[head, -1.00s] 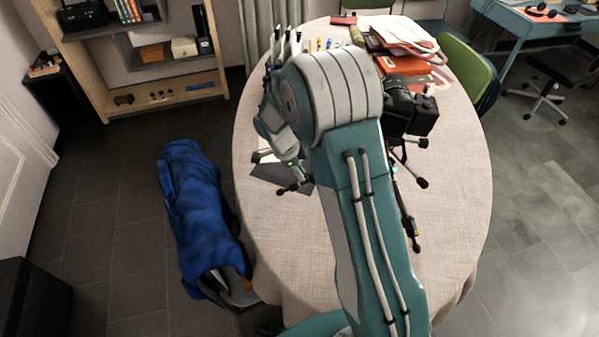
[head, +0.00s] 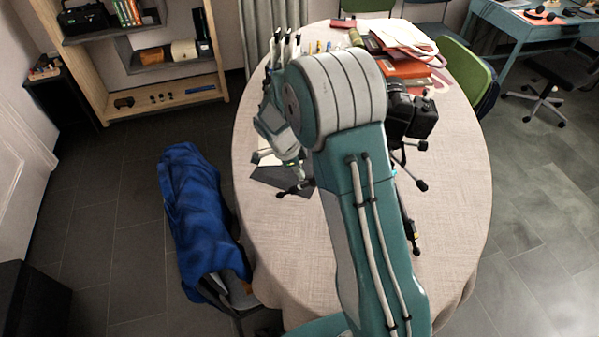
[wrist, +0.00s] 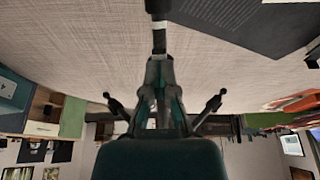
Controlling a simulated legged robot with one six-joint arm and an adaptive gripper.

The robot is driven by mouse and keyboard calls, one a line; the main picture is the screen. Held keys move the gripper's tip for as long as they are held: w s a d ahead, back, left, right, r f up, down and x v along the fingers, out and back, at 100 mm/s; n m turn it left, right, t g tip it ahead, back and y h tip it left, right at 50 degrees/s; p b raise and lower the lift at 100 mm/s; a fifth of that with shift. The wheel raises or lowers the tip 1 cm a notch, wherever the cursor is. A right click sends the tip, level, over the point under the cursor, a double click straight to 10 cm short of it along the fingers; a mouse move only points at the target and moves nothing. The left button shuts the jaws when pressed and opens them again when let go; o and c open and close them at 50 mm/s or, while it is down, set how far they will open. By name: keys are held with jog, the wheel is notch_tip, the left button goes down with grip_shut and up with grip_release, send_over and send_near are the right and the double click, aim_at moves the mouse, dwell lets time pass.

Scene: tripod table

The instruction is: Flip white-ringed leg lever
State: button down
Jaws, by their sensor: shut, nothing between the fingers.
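The white-ringed leg shows in the wrist view as a dark bar with a white ring (wrist: 160,26) at the top centre. My gripper (wrist: 160,60) is shut and empty, its fingertips right at the dark part just below the ring; I cannot tell whether they touch it. The lever itself cannot be made out. In the head view a black camera (head: 412,115) sits at the tripod, right of my arm. One tripod foot (head: 418,251) shows at the lower right and another (head: 422,185) above it.
The tripod stands on an oval cloth-covered table (head: 450,220). A dark grey flat thing (head: 270,176) lies left of my arm; books and papers (head: 400,50) lie at the back. A chair with a blue cloth (head: 200,215) stands at the left. The table's front right is clear.

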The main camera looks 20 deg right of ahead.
jog(key=shift+s+d+r, duration=0.15)
jog(key=shift+d+r, duration=0.25)
jog(key=shift+r, duration=0.3)
dwell(0.3)
jog(key=shift+s+d+r, duration=0.1)
jog(key=shift+d+r, duration=0.25)
jog(key=shift+d, duration=0.15)
dwell(0.4)
jog(key=c, duration=1.1)
grip_release()
jog(key=shift+a+r, duration=0.1)
jog(key=shift+w+a+r, duration=0.15)
jog(key=shift+a+r, duration=0.35)
jog(key=shift+r, duration=0.3)
jog(key=shift+w+a+r, duration=0.15)
jog(key=shift+a+r, duration=0.4)
jog(key=shift+r, duration=0.25)
jog(key=shift+w+a+r, duration=0.15)
jog(key=shift+a+r, duration=0.35)
jog(key=shift+r, duration=0.3)
